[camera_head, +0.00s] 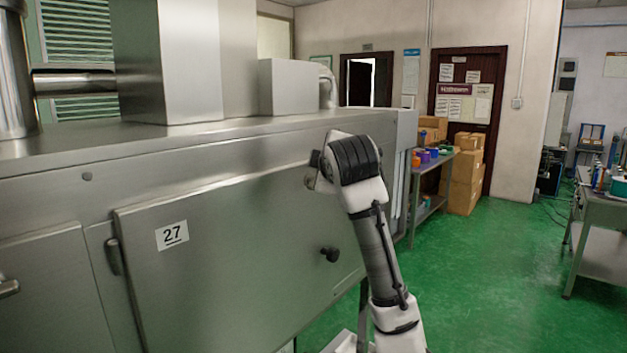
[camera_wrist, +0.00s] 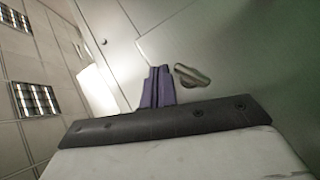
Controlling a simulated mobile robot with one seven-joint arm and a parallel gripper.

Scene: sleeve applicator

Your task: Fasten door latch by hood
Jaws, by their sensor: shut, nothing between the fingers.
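A steel door (camera_head: 220,265) with a label "27" sits on the front of the large steel machine. A dark knob-like latch (camera_head: 330,254) is on its right side, and a dark handle or hinge piece (camera_head: 113,257) is at its left edge. My gripper (camera_wrist: 158,70) shows in the wrist view with its purple fingers together and empty. A rounded metal latch piece (camera_wrist: 192,76) is just right of the fingertips on a steel surface; I cannot tell whether they touch. In the head view my arm's wrist hides the fingers, up near the machine's upper front.
The machine's top (camera_head: 150,135) carries a tall steel hood (camera_head: 190,60) and a smaller box (camera_head: 290,87). A shelf table (camera_head: 432,165) with cups and cardboard boxes (camera_head: 462,180) stands behind. Green floor (camera_head: 490,270) is free at right, up to a workbench (camera_head: 600,205).

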